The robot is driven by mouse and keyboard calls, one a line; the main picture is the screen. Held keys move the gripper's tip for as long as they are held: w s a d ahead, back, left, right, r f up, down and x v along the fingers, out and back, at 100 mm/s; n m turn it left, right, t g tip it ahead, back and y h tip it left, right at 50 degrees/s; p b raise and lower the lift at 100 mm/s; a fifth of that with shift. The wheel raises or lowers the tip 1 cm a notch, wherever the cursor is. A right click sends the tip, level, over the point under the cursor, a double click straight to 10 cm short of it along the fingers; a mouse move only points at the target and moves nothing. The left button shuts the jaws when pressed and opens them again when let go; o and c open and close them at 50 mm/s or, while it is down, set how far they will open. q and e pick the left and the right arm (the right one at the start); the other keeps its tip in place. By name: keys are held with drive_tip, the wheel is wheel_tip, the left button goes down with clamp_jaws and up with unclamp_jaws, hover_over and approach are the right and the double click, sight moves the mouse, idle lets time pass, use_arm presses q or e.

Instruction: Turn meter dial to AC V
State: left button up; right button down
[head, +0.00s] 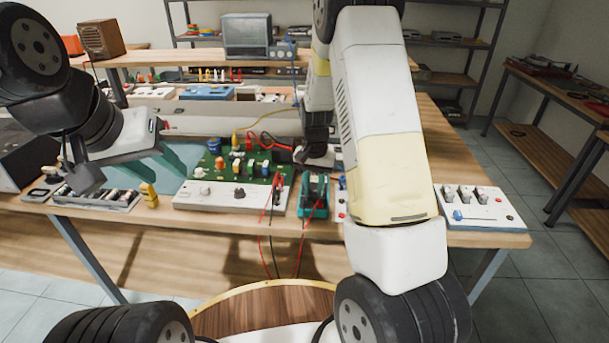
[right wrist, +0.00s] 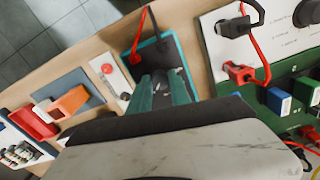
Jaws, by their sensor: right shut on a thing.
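The meter (head: 322,207) is a small teal-cased device with a dark face near the front edge of the bench. It also shows in the right wrist view (right wrist: 175,44), with red and black leads at its front end. My right gripper (head: 316,172) reaches down over it. In the right wrist view, my right gripper's fingertips (right wrist: 161,80) are shut on the dial, which is mostly hidden between them. I cannot read the dial's setting or the AC V mark.
A white-fronted unit with a green circuit board (head: 232,170) stands just left of the meter. A component tray (head: 100,198) and a yellow piece (head: 149,195) lie further left. A white switch panel (head: 480,207) sits at the right end. Leads hang over the front edge.

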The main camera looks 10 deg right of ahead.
idle(0.5)
drive_tip(key=c, duration=1.2)
unclamp_jaws()
drive_tip(key=shift+r, duration=3.9)
drive_tip(key=shift+r, duration=0.15)
wheel_tip(320, 180, up, 7)
drive_tip(key=t+y, duration=0.1)
hover_over(314, 192)
drive_tip(key=s, duration=0.3)
drive_tip(key=s+a+r+n+t+y, duration=0.1)
drive_tip(key=s+r+n+t, duration=0.1)
drive_tip(key=s+r, duration=0.6)
drive_tip(key=s+r+n+t, duration=0.1)
drive_tip(key=s, duration=0.3)
drive_tip(key=s+r+n+t, duration=0.1)
drive_tip(key=s+r, duration=0.1)
drive_tip(key=s, duration=0.3)
drive_tip(key=s+a+r+n+t, duration=0.1)
drive_tip(key=s+r, duration=0.1)
drive_tip(key=s, duration=0.2)
drive_tip(key=shift+s+a+n, duration=0.1)
drive_tip(key=shift+s+n, duration=0.15)
drive_tip(key=shift+n, duration=0.15)
